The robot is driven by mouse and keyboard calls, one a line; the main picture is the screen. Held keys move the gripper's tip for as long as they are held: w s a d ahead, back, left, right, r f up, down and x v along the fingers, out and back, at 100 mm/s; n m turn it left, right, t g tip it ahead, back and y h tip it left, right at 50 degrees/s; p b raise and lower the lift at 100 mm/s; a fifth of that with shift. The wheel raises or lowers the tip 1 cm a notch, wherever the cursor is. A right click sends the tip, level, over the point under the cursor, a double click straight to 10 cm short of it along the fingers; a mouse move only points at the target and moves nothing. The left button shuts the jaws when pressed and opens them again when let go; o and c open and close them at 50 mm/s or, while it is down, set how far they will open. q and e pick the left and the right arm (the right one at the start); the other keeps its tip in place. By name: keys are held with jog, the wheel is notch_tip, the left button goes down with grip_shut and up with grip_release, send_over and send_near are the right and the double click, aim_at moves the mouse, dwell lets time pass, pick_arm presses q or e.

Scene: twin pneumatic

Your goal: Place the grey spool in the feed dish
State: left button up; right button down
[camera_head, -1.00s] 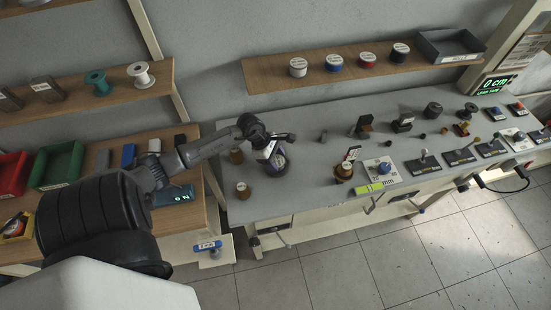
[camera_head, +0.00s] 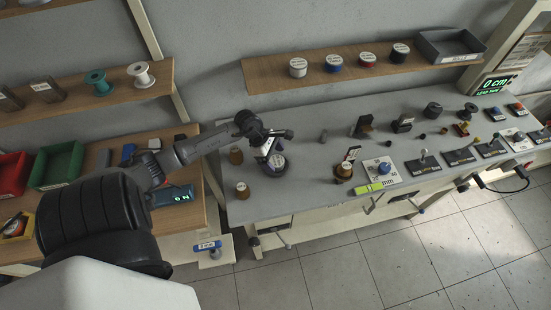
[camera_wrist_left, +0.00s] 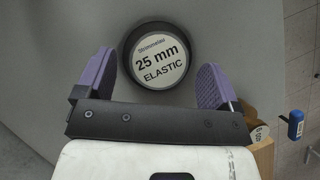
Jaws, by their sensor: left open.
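A dark round spool (camera_head: 277,170) with a white label stands on the grey bench at its left part. In the left wrist view the spool (camera_wrist_left: 159,54) shows its label, "25 mm ELASTIC", from above. A dark rim surrounds the label; I cannot tell whether this is all spool or partly the feed dish under it. My left gripper (camera_head: 268,148) is over it in the head view. In the left wrist view the gripper's (camera_wrist_left: 156,70) purple pads are spread wide on either side of the spool, with gaps to it. My right gripper is out of view.
Brown-sided jars (camera_head: 243,190) stand left of the spool, and a brown holder (camera_head: 345,170) stands to its right. Labelled reels (camera_head: 298,67) stand on the wall shelf (camera_head: 270,75) above the bench.

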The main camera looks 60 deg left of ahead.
pick_arm(q)
jog(key=v, duration=1)
jog(key=w+d+r+n+t+y, duration=0.1)
jog(key=w+d+r+n+t, duration=0.15)
jog(key=d+n+t, duration=0.6)
jog(key=w+d+r+n+t, duration=0.2)
jog(key=d+r+n+t, duration=0.3)
jog(key=n, duration=0.7)
jog(key=s+d+f+n+g+y, duration=0.2)
jog(key=s+f+n+g+y, duration=0.5)
jog(key=n, duration=1.1)
jog(key=s+d+f+n+g+h, duration=0.2)
jog(key=s+d+f+g, duration=0.1)
jog(key=s+d, duration=0.2)
jog(key=s+d+f+n+g+h, duration=0.1)
jog(key=s+d+f+n+g, duration=0.2)
jog(key=s+d, duration=0.3)
jog(key=shift+d+f+g+h, duration=0.4)
jog(key=shift+d+f+g, duration=0.05)
jog(key=shift+d, duration=0.55)
